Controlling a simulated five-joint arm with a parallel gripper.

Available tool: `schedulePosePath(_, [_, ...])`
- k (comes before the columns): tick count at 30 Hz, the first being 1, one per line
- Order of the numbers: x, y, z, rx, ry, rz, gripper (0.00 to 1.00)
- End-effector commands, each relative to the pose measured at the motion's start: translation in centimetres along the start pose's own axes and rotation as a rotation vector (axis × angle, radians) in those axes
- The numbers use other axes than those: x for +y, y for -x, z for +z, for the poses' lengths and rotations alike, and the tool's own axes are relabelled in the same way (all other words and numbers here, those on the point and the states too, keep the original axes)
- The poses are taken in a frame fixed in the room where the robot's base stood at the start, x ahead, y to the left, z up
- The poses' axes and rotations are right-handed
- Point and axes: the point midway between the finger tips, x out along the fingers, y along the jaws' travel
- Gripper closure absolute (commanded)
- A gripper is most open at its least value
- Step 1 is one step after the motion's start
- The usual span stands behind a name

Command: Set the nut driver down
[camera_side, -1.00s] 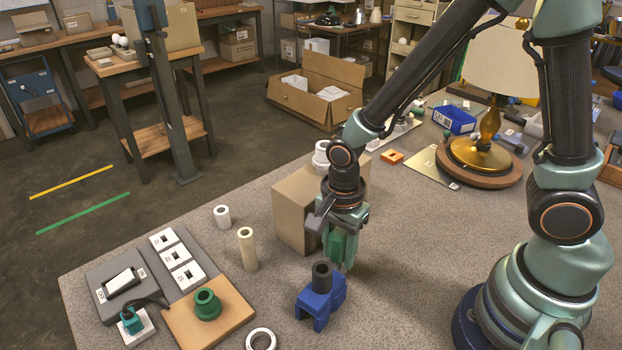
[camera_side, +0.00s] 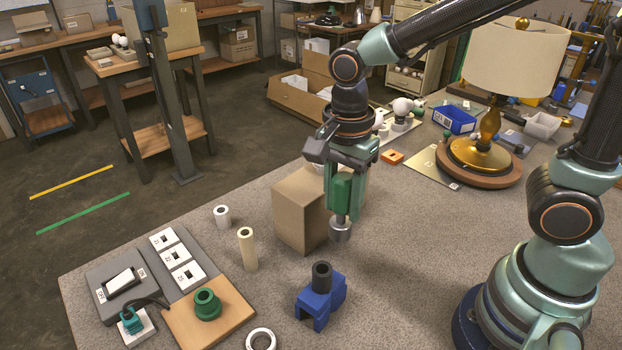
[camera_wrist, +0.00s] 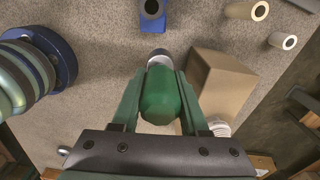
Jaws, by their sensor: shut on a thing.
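The nut driver has a green handle (camera_side: 341,192) and a grey metal socket end (camera_side: 340,232). My gripper (camera_side: 343,207) is shut on the handle and holds the driver roughly upright, socket down, above the table. In the wrist view the green handle (camera_wrist: 160,97) sits between both fingers of my gripper (camera_wrist: 160,85), partly hiding the socket end. A blue stand with a dark, hollow round top (camera_side: 321,300) is on the table, below and nearer the side camera. It also shows at the top of the wrist view (camera_wrist: 152,22). The driver is apart from it.
A cardboard box (camera_side: 298,212) stands close beside the driver, to its left. A cream tube (camera_side: 247,249), a white ring (camera_side: 261,340) and a wooden board with a green socket (camera_side: 207,305) are at the left. A lamp (camera_side: 488,140) stands at the right. Table right of the stand is clear.

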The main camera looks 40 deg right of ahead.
Motion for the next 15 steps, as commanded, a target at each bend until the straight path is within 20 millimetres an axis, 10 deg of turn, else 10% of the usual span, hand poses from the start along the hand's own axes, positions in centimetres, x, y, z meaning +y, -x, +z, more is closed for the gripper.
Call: schedulePosePath(15, [-0.1,7.9,-0.2,0.000,0.023,0.000,1.00])
